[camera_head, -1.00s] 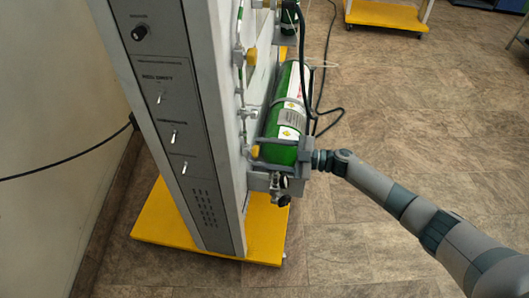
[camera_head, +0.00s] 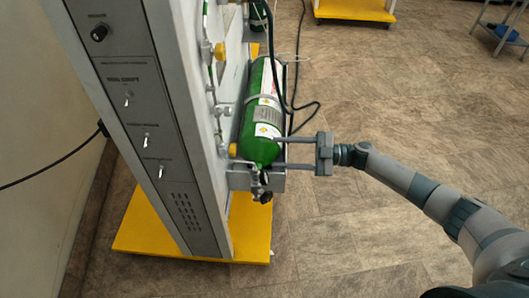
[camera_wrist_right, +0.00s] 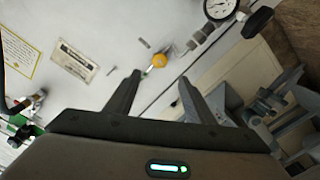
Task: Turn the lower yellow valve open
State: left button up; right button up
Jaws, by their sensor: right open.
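The lower yellow valve (camera_head: 232,150) is a small yellow knob on the trainer's side panel, left of the green cylinder's bottom end. A second yellow valve (camera_head: 219,51) sits higher on the same panel. My right gripper (camera_head: 273,152) is open, its two fingers pointing left toward the panel at the cylinder's lower end. Its fingertips stop short of the lower valve. In the right wrist view, one yellow knob (camera_wrist_right: 158,59) shows just beyond and between the open fingertips (camera_wrist_right: 160,78), with nothing between the fingers. My left gripper is not in view.
The green cylinder (camera_head: 263,110) rests in a grey bracket beside the fingers. A black knob (camera_head: 265,197) hangs below it. The right wrist view shows a pressure gauge (camera_wrist_right: 220,8) nearby. The yellow base (camera_head: 150,235) sticks out below.

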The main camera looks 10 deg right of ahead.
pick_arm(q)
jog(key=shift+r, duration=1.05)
pick_arm(e)
jog(key=shift+v, duration=2.5)
